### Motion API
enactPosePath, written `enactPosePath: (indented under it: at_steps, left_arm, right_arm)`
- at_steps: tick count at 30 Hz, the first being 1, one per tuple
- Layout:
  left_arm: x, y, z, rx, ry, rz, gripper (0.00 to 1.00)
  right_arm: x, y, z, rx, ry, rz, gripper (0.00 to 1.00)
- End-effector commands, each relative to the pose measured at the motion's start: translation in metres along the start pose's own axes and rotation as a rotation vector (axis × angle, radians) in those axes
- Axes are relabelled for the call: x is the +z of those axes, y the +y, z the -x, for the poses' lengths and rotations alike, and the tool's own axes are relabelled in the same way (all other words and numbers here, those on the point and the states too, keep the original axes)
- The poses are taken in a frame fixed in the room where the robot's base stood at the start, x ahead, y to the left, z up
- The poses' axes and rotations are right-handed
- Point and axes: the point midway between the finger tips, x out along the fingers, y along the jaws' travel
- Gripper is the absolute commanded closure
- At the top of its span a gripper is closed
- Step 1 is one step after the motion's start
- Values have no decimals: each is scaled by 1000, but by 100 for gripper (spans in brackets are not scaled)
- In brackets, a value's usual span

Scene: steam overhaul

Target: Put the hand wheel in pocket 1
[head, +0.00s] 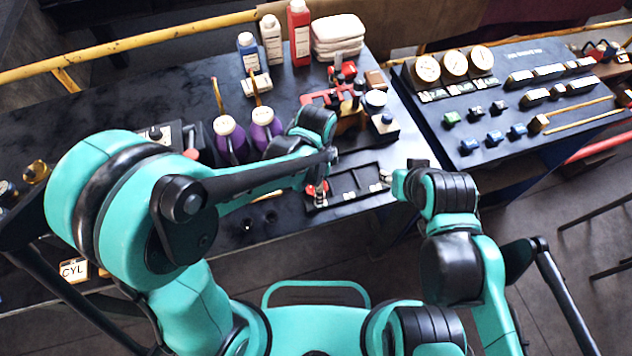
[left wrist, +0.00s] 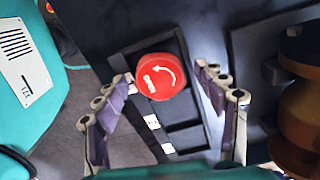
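The red round hand wheel (left wrist: 159,77), with a white curved arrow on top, sits in or just over the end pocket of a black pocketed tray (left wrist: 188,140). In the head view the hand wheel (head: 318,192) shows as a small red patch at the left end of the tray (head: 352,196). My left gripper (left wrist: 165,75) is open, its fingers on either side of the wheel with gaps. Its fingertips are over the tray's left end in the head view (head: 318,186). The other pockets look empty. My right gripper (head: 387,177) is at the tray's right end; its finger opening is unclear.
Purple bottles (head: 229,138) and a red-and-black fixture (head: 345,98) stand behind the tray. A second bench (head: 480,165) with gauges (head: 454,66) and blue blocks is at the right. A brass-coloured cylinder (left wrist: 302,110) is close to the right finger in the wrist view.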

Motion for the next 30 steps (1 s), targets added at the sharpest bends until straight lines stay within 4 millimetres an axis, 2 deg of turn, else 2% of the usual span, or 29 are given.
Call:
enactPosePath:
  at_steps: [7,11,24,30]
  left_arm:
    - [0,0,1,0,0,0,29]
    - [0,0,10,0,0,0,29]
    - [0,0,101,0,0,0,29]
    - [0,0,121,0,0,0,29]
  right_arm:
    - [0,0,1,0,0,0,60]
    - [-4,0,5,0,0,0,60]
    - [-22,0,31,0,0,0,60]
    - [-25,0,35,0,0,0,60]
